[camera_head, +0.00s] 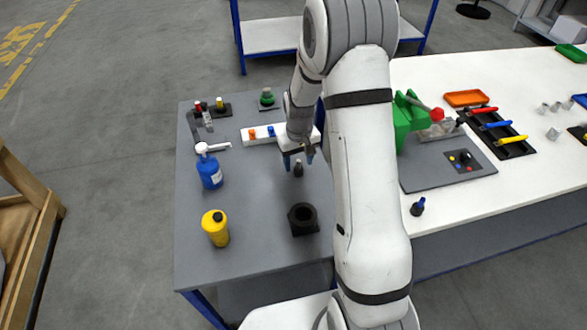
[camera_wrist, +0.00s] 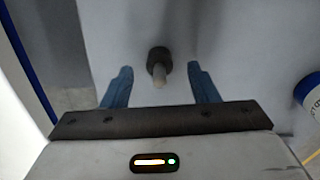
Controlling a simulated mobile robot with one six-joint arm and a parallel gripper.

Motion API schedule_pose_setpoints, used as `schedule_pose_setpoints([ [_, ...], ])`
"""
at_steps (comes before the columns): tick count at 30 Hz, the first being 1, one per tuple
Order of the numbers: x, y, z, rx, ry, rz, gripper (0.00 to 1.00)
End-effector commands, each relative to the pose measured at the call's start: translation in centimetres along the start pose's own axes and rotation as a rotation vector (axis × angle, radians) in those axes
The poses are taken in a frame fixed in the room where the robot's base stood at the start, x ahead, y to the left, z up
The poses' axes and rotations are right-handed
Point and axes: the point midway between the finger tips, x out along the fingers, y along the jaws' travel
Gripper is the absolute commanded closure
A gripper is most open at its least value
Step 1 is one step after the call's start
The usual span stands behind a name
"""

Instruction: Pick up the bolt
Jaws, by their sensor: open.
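The bolt (camera_head: 298,168) stands upright on the grey table, a small dark piece with a paler tip. My gripper (camera_head: 300,158) is open and empty, pointing down just above the bolt. In the wrist view my gripper (camera_wrist: 160,82) has its fingers apart on either side of the bolt, with a gap on both sides. I cannot tell how far above the table the fingertips are.
A black ring-shaped holder (camera_head: 303,218) stands in front of the bolt. The grey table's front middle is clear.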

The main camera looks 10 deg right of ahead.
Motion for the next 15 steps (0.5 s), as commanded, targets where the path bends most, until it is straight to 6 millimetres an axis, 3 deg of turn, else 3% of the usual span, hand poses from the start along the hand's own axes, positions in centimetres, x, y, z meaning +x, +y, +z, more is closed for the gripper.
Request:
schedule_pose_setpoints([
  [4,1.5,0.0,0.0,0.001,-0.001,0.0,0.46],
  [11,1.7,0.1,0.0,0.001,0.002,0.0,0.46],
  [15,1.7,0.1,0.0,0.001,0.002,0.0,0.55],
])
